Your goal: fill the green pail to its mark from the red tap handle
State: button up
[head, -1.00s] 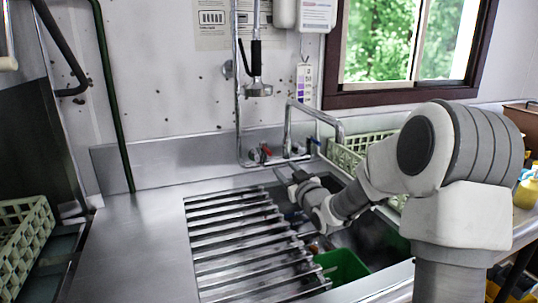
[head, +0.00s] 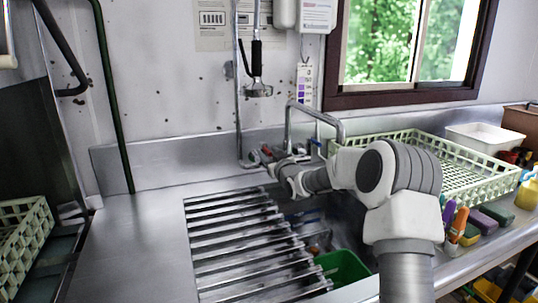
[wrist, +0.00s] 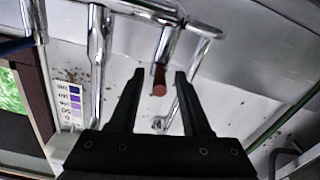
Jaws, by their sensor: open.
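The green pail (head: 343,267) sits low in the sink at the right end of the slatted rack. Its front is partly cut off by my arm, and I cannot make out its mark or water level. The red tap handle (head: 267,150) is at the back wall, at the base of the chrome pipes. My gripper (wrist: 160,78) is open and empty at the tap. In the wrist view the red handle (wrist: 159,84) shows between its two fingertips, apparently touching neither. In the head view my arm's end hides the fingers.
A chrome spout (head: 316,112) arches over the back of the sink. A pale green crate (head: 440,165) stands on the right counter, with coloured bottles and sponges (head: 482,222) in front. The slatted rack (head: 245,240) covers the left sink. The left counter (head: 130,245) is clear.

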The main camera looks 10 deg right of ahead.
jog(key=shift+w, duration=0.1)
jog(key=shift+c, duration=0.3)
grip_shut()
dwell(1.2)
